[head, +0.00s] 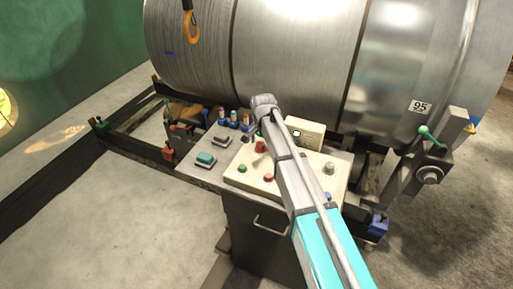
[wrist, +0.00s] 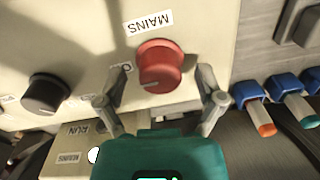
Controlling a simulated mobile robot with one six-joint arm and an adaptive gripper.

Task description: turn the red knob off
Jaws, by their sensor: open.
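The red knob (wrist: 160,62) is round and sits on a cream panel, with a "MAINS" label (wrist: 150,22) beside it in the wrist view. A small pale mark shows near the knob's lower edge. Another label, at the knob's left, is partly hidden by a finger. My gripper (wrist: 161,82) is open, with one finger on each side of the knob; gaps show between the fingers and the knob, and nothing is held. In the head view the red knob (head: 260,147) shows just left of my arm, and the gripper's fingers cannot be made out.
A black knob (wrist: 45,92) is left of the red one. A box (wrist: 75,150) with "RUN" and "MAINS" labels and a pale lamp is near the gripper. A red button (head: 268,177) is also on the panel.

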